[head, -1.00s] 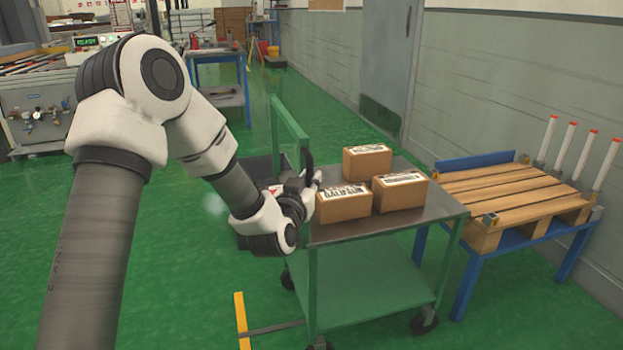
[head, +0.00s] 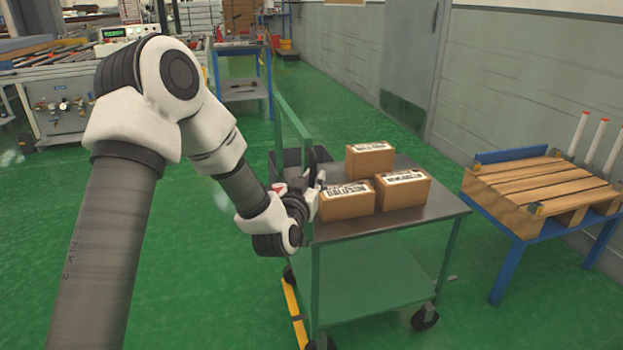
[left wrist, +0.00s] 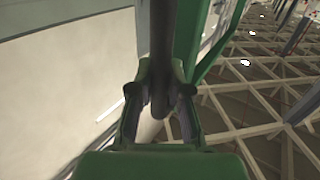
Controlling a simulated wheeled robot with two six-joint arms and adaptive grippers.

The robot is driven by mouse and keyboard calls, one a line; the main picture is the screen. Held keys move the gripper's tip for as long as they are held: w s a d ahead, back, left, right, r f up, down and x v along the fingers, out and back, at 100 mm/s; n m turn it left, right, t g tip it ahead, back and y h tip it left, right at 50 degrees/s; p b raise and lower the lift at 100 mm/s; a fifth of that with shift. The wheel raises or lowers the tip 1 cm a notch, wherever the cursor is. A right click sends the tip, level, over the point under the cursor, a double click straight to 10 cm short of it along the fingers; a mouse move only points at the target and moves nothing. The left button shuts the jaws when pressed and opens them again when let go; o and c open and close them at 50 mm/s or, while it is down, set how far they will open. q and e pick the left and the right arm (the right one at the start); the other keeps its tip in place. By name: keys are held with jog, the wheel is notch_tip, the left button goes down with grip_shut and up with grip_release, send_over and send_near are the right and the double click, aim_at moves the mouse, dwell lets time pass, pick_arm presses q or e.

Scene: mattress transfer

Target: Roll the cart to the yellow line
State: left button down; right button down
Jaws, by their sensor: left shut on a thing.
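The green cart (head: 385,268) with a grey top stands upright in front of me in the head view. Three cardboard boxes (head: 346,203) lie on its top, with white labels. My left gripper (head: 313,186) is at the cart's left end, shut on a dark upright bar, the cart handle (left wrist: 163,45). The gripper's fingers (left wrist: 160,108) close on both sides of this bar in the left wrist view. The yellow line (head: 294,308) lies on the floor by the cart's left wheels, partly hidden by the cart. My right gripper is not in view.
A blue table (head: 500,222) with a wooden pallet stands right of the cart, near the wall. A dark bin (head: 287,160) is behind the cart's left end. A blue workbench (head: 243,90) and a conveyor (head: 60,65) are farther back. Green floor at left is clear.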

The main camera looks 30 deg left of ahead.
pick_arm(q)
jog(key=shift+s+f, duration=0.1)
jog(key=c, duration=1.4)
grip_release()
jog(key=shift+o, duration=0.2)
jog(key=shift+s+a, duration=0.15)
jog(key=shift+a, duration=0.1)
jog(key=shift+d, duration=0.1)
jog(key=v, duration=0.7)
jog(key=shift+s, duration=0.2)
jog(key=shift+d, duration=0.1)
